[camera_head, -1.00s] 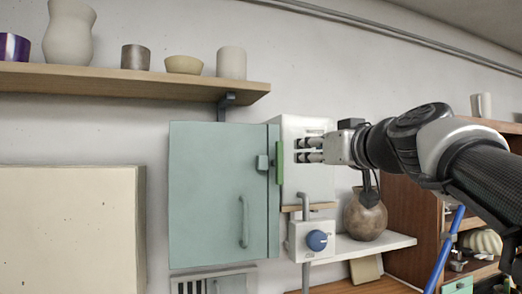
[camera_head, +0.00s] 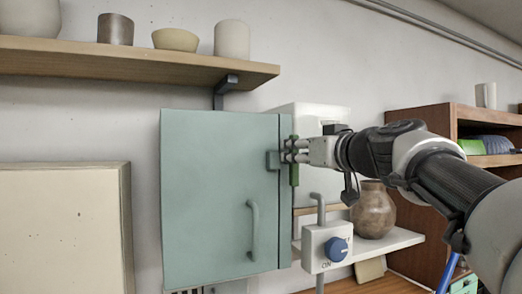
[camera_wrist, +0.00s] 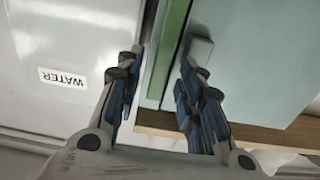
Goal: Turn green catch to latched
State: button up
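The green catch (camera_head: 294,172) is an upright bar at the right edge of the teal cabinet door (camera_head: 210,200). A small grey block (camera_head: 272,160) sits on the door just left of it. My gripper (camera_head: 290,151) is at the catch's upper part, its fingers partly overlapping it. In the wrist view the green catch (camera_wrist: 170,45) runs between the two spread fingers of my gripper (camera_wrist: 160,68), with a gap on both sides. The grey block (camera_wrist: 203,47) shows beside the right fingertip. Whether a finger touches the catch cannot be told.
A control box with a blue knob (camera_head: 337,249) and a pipe stand just below my gripper. A round brown vase (camera_head: 373,210) stands on a shelf at right. A wooden shelf with pots (camera_head: 130,64) hangs above. A white box labelled WATER (camera_wrist: 65,78) lies beside the catch.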

jog(key=shift+c, duration=0.6)
grip_shut()
jog(key=shift+f+m, duration=0.1)
jog(key=shift+m, duration=0.2)
jog(key=m, duration=0.5)
jog(key=d+f+m+b, duration=0.1)
jog(key=m, duration=0.5)
jog(key=d+f+m+b, duration=0.1)
jog(key=m, duration=0.5)
jog(key=shift+w, duration=0.35)
jog(key=shift+m, duration=0.3)
jog(key=shift+o, duration=0.6)
grip_release()
